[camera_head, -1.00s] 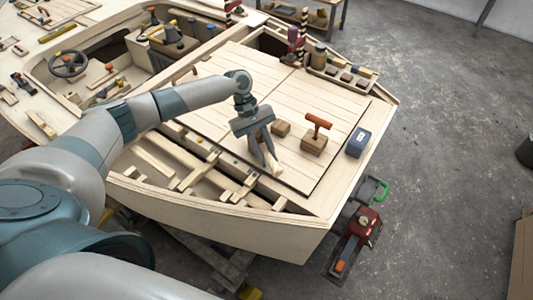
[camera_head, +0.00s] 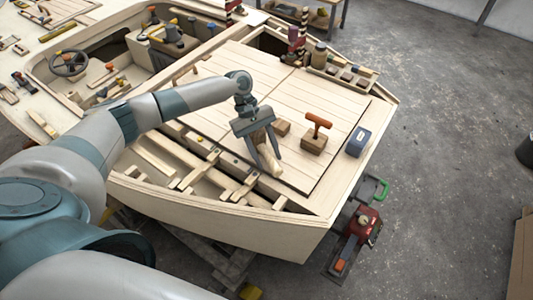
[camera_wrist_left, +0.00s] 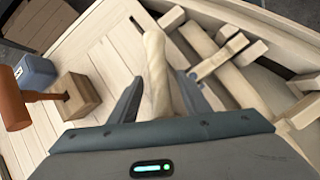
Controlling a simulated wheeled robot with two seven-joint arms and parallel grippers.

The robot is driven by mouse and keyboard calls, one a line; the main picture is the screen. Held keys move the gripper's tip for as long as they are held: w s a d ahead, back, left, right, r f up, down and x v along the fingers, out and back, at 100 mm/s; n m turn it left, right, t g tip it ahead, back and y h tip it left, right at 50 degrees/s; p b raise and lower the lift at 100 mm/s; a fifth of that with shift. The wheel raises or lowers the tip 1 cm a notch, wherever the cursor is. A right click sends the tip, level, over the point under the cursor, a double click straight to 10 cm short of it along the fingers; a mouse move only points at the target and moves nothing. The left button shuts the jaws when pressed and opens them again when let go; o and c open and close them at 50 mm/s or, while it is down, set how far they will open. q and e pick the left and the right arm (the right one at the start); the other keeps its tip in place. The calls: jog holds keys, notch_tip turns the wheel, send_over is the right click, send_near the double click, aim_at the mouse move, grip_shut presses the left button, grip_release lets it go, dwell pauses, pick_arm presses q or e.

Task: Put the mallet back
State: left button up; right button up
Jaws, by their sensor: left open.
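An orange-brown T-shaped tool, which looks like a mallet (camera_head: 318,122), stands upright with its stem at a wooden block (camera_head: 313,144) on the deck. In the left wrist view the mallet (camera_wrist_left: 14,106) and block (camera_wrist_left: 78,96) are at the left. My left gripper (camera_head: 269,173) is open near the deck's edge, left of the block; its fingers also show in the left wrist view (camera_wrist_left: 160,82). A pale wooden bar (camera_wrist_left: 156,70) lies between the spread fingers, with clearance on its left; contact on its right is unclear. Its near end is hidden by the gripper.
A blue-grey box (camera_head: 358,142) stands right of the block. Open framed bays (camera_head: 205,165) with loose timber lie to the left. The planked deck (camera_head: 245,75) farther back is mostly clear.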

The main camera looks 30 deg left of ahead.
pick_arm(q)
jog(key=shift+a+r, duration=0.1)
jog(key=b+v, duration=0.3)
jog(key=v, duration=0.9)
jog(key=b+v, duration=0.1)
jog(key=v, duration=0.3)
jog(key=shift+w+a+r, duration=0.1)
jog(key=shift+a+r, duration=0.05)
jog(key=shift+r, duration=0.1)
jog(key=shift+a+r, duration=0.15)
jog(key=shift+r, duration=0.1)
pick_arm(e)
jog(key=shift+t, duration=0.6)
jog(key=w+f, duration=0.1)
jog(key=w+a+f, duration=0.1)
jog(key=w+f, duration=0.1)
jog(key=w, duration=0.1)
jog(key=shift+w+a, duration=0.1)
jog(key=shift+a, duration=0.3)
jog(key=shift+s+d, duration=0.1)
jog(key=shift+s, duration=0.25)
pick_arm(q)
jog(key=shift+r, duration=0.1)
pick_arm(e)
jog(key=shift+r, duration=0.1)
